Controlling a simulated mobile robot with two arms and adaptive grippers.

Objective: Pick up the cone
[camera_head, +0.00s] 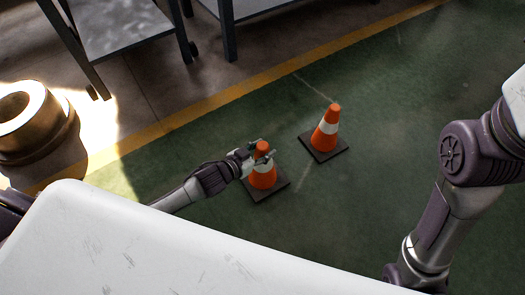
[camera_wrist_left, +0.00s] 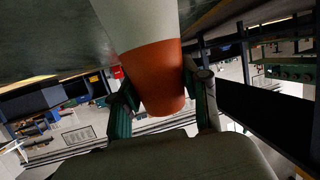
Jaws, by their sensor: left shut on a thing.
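Two orange cones with white bands and dark square bases are on the green floor in the head view. The nearer cone (camera_head: 263,178) is at my left gripper (camera_head: 257,155), whose fingers are shut on its upper part. In the left wrist view the orange top of this cone (camera_wrist_left: 158,75) sits between the two fingers (camera_wrist_left: 163,100). The cone stands upright; I cannot tell whether its base touches the floor. The other cone (camera_head: 325,130) stands apart, farther back and to the right. My right arm shows at the right, but its gripper is out of view.
A yellow line (camera_head: 235,88) crosses the floor behind the cones. Metal tables (camera_head: 115,30) stand at the back. A large brown ring-shaped part (camera_head: 35,125) is at the left. The green floor right of the cones is clear.

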